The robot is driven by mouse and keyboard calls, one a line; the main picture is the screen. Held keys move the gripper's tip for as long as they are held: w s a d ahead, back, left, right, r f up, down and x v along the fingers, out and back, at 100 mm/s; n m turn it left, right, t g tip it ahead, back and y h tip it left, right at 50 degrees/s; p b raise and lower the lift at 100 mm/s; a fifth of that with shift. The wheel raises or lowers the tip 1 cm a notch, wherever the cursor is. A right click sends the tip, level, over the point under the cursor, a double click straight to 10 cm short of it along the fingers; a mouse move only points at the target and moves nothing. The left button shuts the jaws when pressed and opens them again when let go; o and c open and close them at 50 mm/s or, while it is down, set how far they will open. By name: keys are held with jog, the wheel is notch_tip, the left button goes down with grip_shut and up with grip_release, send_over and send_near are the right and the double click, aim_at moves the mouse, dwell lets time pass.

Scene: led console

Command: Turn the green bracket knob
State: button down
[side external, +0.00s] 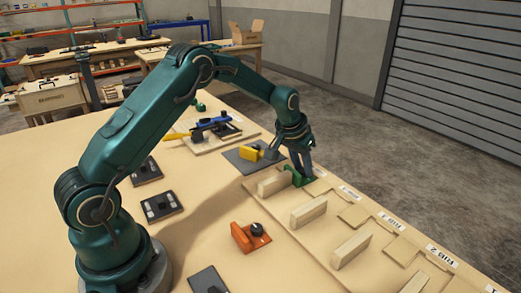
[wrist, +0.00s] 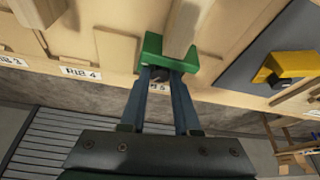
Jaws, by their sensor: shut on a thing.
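The green bracket (wrist: 150,45) sits on the end of an upright wooden rib (wrist: 183,28) on the board. Its dark knob (wrist: 160,73) faces my gripper. My gripper (wrist: 161,77) is shut on the knob, with one finger on each side of it in the wrist view. In the side view, the green bracket (side external: 290,178) shows beneath my gripper (side external: 304,174), partly hidden by the fingers. The knob cannot be made out there, and its turn angle cannot be read.
An orange bracket (side external: 243,238) with a black knob stands left of the board. A yellow bracket (side external: 251,154) rests on a grey plate (side external: 240,164) nearby. More upright ribs (side external: 309,211) line the labelled board. Dark boxes (side external: 160,206) lie on the open tabletop.

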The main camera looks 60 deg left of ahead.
jog(key=m, duration=0.1)
jog(key=m+h, duration=0.1)
jog(key=m, duration=0.1)
jog(key=m+h, duration=0.1)
jog(key=shift+a+m, duration=0.25)
jog(key=shift+m, duration=0.05)
jog(key=m, duration=0.2)
jog(key=m+g+h, duration=0.1)
jog(key=m, duration=0.2)
jog(key=shift+w+a+r+h, duration=0.1)
jog(key=shift+w+a+h, duration=0.05)
jog(key=shift+h, duration=0.15)
jog(key=shift+m, duration=0.3)
jog(key=c, duration=0.9)
grip_release()
